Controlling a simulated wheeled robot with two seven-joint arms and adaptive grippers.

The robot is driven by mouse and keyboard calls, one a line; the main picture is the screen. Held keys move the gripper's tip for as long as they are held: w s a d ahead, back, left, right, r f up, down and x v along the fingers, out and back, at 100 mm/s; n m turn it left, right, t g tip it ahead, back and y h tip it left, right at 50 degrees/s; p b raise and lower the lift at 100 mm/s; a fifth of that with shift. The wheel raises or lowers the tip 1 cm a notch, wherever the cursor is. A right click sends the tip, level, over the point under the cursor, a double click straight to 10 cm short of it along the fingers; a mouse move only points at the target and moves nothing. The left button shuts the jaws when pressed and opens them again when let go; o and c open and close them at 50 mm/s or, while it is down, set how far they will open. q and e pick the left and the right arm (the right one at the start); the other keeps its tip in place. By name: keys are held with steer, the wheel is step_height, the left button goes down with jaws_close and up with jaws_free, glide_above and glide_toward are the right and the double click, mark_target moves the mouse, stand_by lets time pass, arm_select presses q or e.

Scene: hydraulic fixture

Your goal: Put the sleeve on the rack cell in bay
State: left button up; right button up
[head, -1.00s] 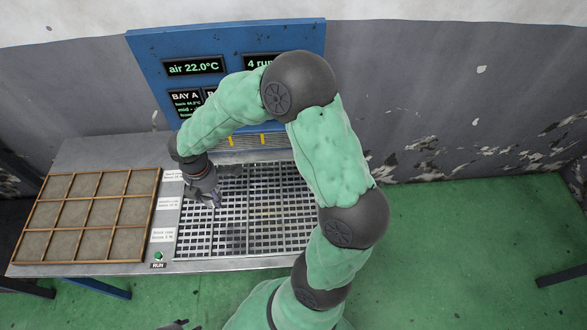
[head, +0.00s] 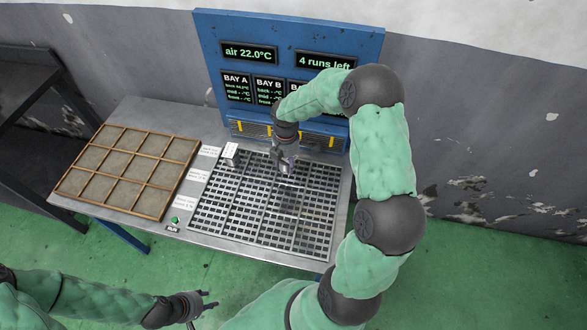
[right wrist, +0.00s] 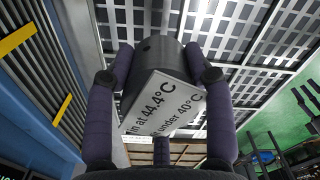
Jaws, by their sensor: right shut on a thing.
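My right gripper (head: 287,168) is over the back part of the metal rack grid (head: 235,205), in front of the blue panel. In the right wrist view its fingers (right wrist: 160,70) are shut on a dark grey sleeve (right wrist: 157,50) with a white label reading "in at 44.4°C" and "under 40°C". Rack openings show behind the sleeve in that view; whether it touches the rack I cannot tell. In the head view the sleeve is mostly hidden by the gripper. My left gripper (head: 207,301) is low at the front, away from the rack, with its fingers apart and empty.
A wooden tray with empty-looking compartments (head: 150,145) lies to the left. White labels (head: 198,175) and a green RUN button (head: 175,220) lie between. The blue panel (head: 290,35) reads "4 runs left".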

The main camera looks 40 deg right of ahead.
steer(key=d+f, duration=0.2)
steer(key=f, duration=0.1)
steer(key=shift+w+d+f+b, duration=0.2)
steer(key=shift+w+d+b, duration=0.15)
steer(key=shift+d, duration=0.05)
steer(key=shift+d+f+b, duration=0.15)
steer(key=shift+f+b, duration=0.2)
steer(key=shift+f, duration=0.55)
steer(key=shift+d+f+b, duration=0.1)
steer(key=shift+f+b, duration=0.2)
steer(key=shift+f, duration=0.6)
steer(key=shift+f, duration=0.15)
steer(key=o, duration=1.6)
steer(key=shift+c, duration=0.2)
step_height(320, 180, up, 12)
steer(key=p, duration=0.3)
